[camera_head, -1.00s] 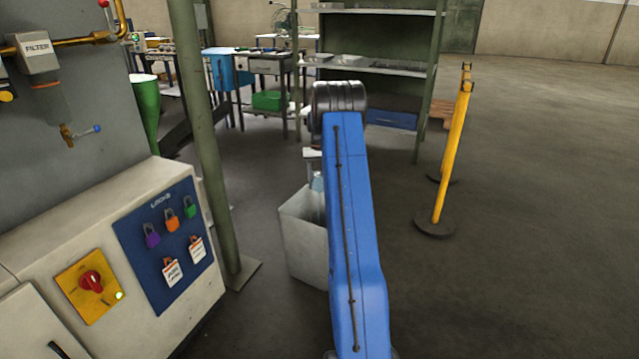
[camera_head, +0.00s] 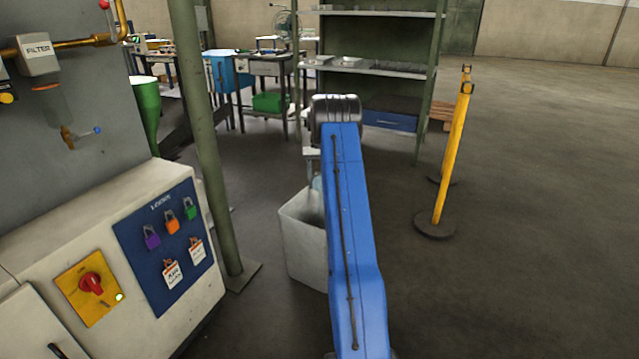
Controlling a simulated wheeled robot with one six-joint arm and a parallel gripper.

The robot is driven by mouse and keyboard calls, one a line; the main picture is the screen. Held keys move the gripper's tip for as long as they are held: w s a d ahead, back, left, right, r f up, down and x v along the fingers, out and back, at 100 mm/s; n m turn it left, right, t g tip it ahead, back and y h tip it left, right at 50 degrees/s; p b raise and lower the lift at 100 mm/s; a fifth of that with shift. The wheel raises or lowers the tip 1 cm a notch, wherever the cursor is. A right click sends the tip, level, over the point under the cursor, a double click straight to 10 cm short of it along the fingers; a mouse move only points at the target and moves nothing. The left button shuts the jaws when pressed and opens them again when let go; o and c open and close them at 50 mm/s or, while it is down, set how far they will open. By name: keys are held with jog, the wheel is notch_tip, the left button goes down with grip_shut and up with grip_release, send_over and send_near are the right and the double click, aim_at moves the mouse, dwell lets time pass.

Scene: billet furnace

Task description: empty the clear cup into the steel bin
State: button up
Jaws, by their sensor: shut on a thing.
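The steel bin (camera_head: 304,245) is a pale, open-topped box on the floor in the middle of the view. My blue arm covers its right side. My gripper (camera_head: 314,172) shows only in part beside the arm, above the bin's mouth. It is shut on the clear cup (camera_head: 317,184), a small pale-blue, see-through shape at the height of the bin's rim. Most of the cup is hidden by my arm. I cannot tell its tilt or what is in it.
A green post (camera_head: 208,150) and a cabinet with a lock board (camera_head: 165,240) stand left of the bin. Yellow posts (camera_head: 452,150) stand to the right. A shelf rack (camera_head: 375,67) is behind. The floor at the right is clear.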

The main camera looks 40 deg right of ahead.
dwell(0.4)
jog(key=shift+w+d+r+g+y, duration=0.15)
jog(key=shift+w+d+g+y, duration=0.2)
jog(key=shift+g, duration=0.35)
dwell(0.6)
jog(key=shift+w+d+r+g+y, duration=0.15)
jog(key=shift+w+g+y, duration=0.1)
jog(key=shift+g+y, duration=0.35)
jog(key=shift+s, duration=0.1)
dwell(2.2)
